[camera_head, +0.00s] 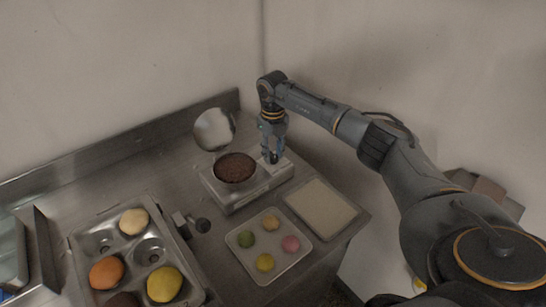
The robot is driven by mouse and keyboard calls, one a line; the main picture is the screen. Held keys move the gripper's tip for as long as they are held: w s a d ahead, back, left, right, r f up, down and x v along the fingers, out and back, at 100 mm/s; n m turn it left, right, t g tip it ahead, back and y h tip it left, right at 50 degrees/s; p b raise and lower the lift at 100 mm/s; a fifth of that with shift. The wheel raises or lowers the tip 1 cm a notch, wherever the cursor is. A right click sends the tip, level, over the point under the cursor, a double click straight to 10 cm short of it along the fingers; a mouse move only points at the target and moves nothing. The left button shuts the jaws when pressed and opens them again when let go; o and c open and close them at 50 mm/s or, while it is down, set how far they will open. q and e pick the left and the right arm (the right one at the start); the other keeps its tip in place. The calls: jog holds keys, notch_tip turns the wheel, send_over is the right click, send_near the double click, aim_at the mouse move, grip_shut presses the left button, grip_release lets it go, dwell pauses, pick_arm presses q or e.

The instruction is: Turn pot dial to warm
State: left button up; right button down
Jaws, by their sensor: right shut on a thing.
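The pot (214,191) is a low metal box on the steel counter with a round well of dark brown filling (236,167). A round shiny lid (213,130) stands raised behind the well. My right gripper (272,158) points down over the right end of the pot, with its fingers closed around the small dark dial (273,157). The fingers hide most of the dial, and its markings are too small to read. My left gripper is not in view.
A tray (246,262) with several small coloured balls and a flat pale tray (322,208) lie in front of the pot. A muffin-style pan (110,222) with larger balls is at left. A dark-knobbed fitting (203,225) stands beside it. Walls rise close behind and right.

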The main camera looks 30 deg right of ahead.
aim_at(273, 155)
jog(key=n+b, duration=0.3)
jog(key=n, duration=0.2)
jog(key=shift+f+n, duration=0.15)
jog(key=shift+n, duration=0.15)
jog(key=n+b, duration=0.1)
jog(key=n, duration=0.3)
jog(key=shift+n+b, duration=0.35)
jog(key=shift+n, duration=0.35)
jog(key=c, duration=1)
grip_release()
jog(key=shift+r, duration=0.25)
notch_tip(273, 155, up, 12)
jog(key=shift+f, duration=0.15)
